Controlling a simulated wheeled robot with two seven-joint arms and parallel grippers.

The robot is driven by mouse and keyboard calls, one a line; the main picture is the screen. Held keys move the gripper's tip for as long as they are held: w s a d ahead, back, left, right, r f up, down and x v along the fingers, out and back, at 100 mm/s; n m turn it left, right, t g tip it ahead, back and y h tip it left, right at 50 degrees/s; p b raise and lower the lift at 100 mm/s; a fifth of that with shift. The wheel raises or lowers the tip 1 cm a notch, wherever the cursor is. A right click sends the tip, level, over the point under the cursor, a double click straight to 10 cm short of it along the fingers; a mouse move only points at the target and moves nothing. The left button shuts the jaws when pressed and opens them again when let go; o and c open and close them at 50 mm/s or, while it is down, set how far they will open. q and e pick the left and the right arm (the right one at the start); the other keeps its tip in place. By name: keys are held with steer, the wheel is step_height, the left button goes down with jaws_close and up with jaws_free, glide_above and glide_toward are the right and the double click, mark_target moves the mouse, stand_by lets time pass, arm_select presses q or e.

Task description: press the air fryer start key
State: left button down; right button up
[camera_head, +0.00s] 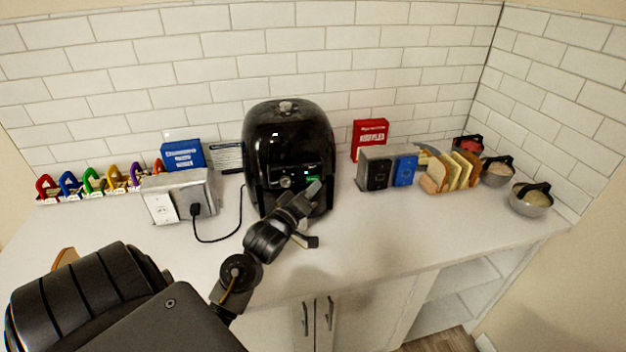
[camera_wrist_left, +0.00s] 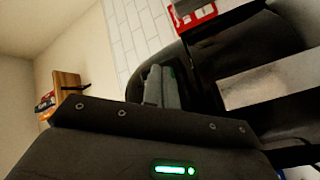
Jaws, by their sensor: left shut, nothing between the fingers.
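The black air fryer (camera_head: 290,135) stands upright on the white counter against the tiled wall. Its front has a dark panel with a round knob, a small cyan light and a green patch (camera_head: 312,178); I cannot tell for sure which mark is the start key. My left gripper (camera_head: 314,189) is shut and empty, its tips close in front of the panel just below the green patch. I cannot tell whether they touch. In the left wrist view the shut fingers (camera_wrist_left: 160,85) lie before the fryer's dark curved body (camera_wrist_left: 178,62). My right gripper is out of view.
A metal outlet box (camera_head: 178,195) with a plugged-in cord and a blue box (camera_head: 183,154) are left of the fryer. A red box (camera_head: 369,139), a metal switch box, a bread rack (camera_head: 452,172) and bowls (camera_head: 531,200) are on the right. The front counter is mostly clear.

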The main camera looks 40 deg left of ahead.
arm_select(q)
steer(key=shift+a, duration=0.1)
stand_by(0.7)
steer(key=shift+w+a+p, duration=0.1)
steer(key=shift+w+p, duration=0.05)
steer(key=shift+p, duration=0.15)
steer(key=shift+w+a, duration=0.1)
steer(key=shift+a, duration=0.05)
steer(key=shift+w+a+p, duration=0.15)
steer(key=shift+a+p, duration=0.1)
steer(key=shift+p, duration=0.05)
stand_by(0.5)
steer(key=shift+d, duration=0.1)
steer(key=shift+s+d+p, duration=0.45)
steer(key=shift+d, duration=0.05)
stand_by(0.4)
steer(key=shift+s+d+p, duration=0.4)
steer(key=shift+s+d, duration=0.3)
steer(key=shift+d, duration=0.35)
steer(key=shift+s+d+p, duration=0.4)
steer(key=shift+s+d, duration=0.3)
steer(key=shift+d, duration=0.3)
